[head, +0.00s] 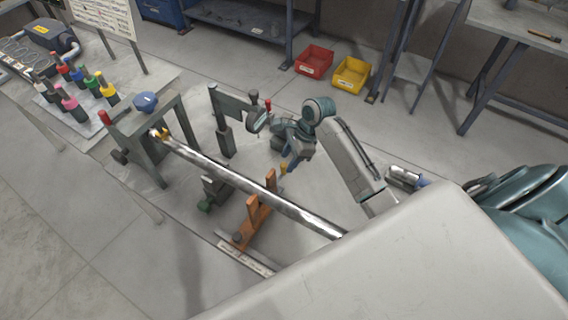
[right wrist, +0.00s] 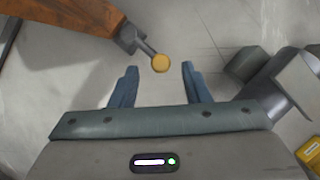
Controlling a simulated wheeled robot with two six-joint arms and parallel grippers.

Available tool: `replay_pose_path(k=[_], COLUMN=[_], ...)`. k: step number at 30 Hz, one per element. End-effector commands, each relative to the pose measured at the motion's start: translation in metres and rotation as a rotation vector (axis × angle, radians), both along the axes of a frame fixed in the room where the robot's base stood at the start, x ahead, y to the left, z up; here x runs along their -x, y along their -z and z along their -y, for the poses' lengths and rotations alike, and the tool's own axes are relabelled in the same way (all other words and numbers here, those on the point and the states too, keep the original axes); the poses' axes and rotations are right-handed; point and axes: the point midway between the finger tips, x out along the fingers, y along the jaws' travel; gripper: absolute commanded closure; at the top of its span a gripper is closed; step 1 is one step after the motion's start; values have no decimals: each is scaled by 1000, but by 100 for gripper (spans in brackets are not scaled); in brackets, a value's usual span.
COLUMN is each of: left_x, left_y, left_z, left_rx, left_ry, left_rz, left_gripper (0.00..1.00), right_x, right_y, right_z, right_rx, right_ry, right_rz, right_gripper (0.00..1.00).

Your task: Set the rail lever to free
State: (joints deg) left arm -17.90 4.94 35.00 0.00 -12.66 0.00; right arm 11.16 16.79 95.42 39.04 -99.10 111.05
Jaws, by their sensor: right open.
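In the head view the yellow knob (head: 284,166) shows small beside the orange carriage (head: 256,210), which stands on the floor rail (head: 245,256). My right gripper (right wrist: 159,67) is open, its two blue fingers on either side of the knob in the picture; no contact shows. I cannot tell its exact height over the knob. In the head view my right gripper (head: 291,166) is just beside the knob. My left gripper is out of view.
A grey post with a red-tipped lever (head: 267,104) stands behind. Red (head: 313,60) and yellow (head: 351,74) bins lie farther back.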

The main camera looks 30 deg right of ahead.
Motion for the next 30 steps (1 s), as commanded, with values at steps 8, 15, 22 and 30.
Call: replay_pose_path(k=[8, 15, 22, 30], left_x=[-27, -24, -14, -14], left_y=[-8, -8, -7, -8], left_z=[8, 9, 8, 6], left_rx=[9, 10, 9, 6], left_ry=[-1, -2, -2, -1], left_rz=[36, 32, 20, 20], left_gripper=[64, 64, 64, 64], right_x=[-3, -4, -4, -4], right_y=[35, 41, 41, 41], right_z=[-15, -16, -16, -16], right_rx=[-1, 1, 1, 0], right_ry=[1, -1, -1, -1], right_rz=[-1, 0, 0, 0], right_gripper=[57, 57, 75, 100])
